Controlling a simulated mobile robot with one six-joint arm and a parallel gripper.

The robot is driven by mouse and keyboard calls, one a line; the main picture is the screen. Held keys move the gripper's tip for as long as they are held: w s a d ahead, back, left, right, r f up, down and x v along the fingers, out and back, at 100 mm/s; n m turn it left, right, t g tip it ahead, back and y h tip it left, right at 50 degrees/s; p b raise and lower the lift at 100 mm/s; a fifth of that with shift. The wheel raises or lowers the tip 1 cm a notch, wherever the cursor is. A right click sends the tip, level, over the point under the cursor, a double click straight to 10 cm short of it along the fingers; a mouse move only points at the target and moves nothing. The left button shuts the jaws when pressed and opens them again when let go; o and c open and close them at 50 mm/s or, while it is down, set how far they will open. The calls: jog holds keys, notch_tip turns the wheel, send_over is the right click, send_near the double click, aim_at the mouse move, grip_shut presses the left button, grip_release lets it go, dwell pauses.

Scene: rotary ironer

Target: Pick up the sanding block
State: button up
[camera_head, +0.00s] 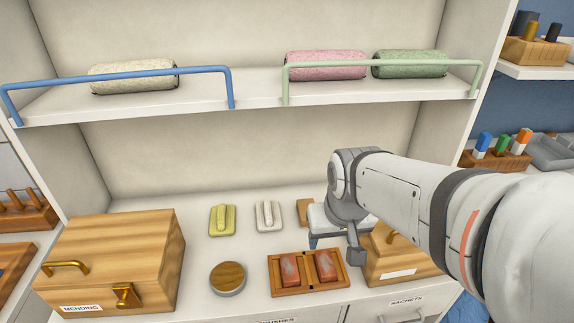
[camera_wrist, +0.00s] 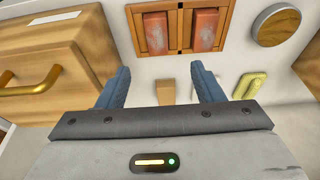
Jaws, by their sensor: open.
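A small plain tan block (camera_head: 303,212), which looks most like the sanding block, lies on the lower shelf in the head view, partly hidden by my gripper (camera_head: 333,245). In the wrist view the tan block (camera_wrist: 166,92) shows between the two blue fingers of my gripper (camera_wrist: 159,70), nearer the left-right middle. Its lower end is hidden by the gripper body. My gripper is open and empty, with clear shelf visible on both sides of the block. I cannot tell how high the fingers are above it.
A wooden tray (camera_head: 274,283) with two reddish blocks, a round tin (camera_head: 228,278), a yellow ridged piece (camera_head: 222,220) and a white one (camera_head: 268,216) lie nearby. Wooden boxes (camera_head: 150,255) (camera_head: 385,262) stand at both sides. The upper shelf (camera_head: 259,92) holds rolls behind rails.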

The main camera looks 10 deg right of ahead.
jog(key=shift+o, duration=1.1)
jog(key=w+f, duration=0.2)
jog(key=w, duration=0.9)
jog(key=shift+f+t+p, duration=0.35)
jog(key=shift+t+p, duration=0.05)
send_near(301, 206)
jog(key=shift+s+d+f+t, duration=0.3)
jog(key=shift+s+d+f, duration=0.45)
jog(key=shift+d+f, duration=0.35)
jog(key=shift+p+x, duration=0.35)
jog(key=shift+x, duration=1.1)
jog(key=shift+a+p+x, duration=0.15)
jog(key=shift+p+x, duration=0.1)
jog(key=shift+x, duration=1)
jog(key=shift+a+p+x, duration=0.15)
jog(key=shift+p+x, duration=0.05)
jog(key=shift+x, duration=1.05)
jog(key=shift+w+r, duration=0.15)
jog(key=shift+w, duration=0.05)
jog(key=shift+c, duration=0.3)
jog(key=c, duration=1)
jog(key=shift+r, duration=0.1)
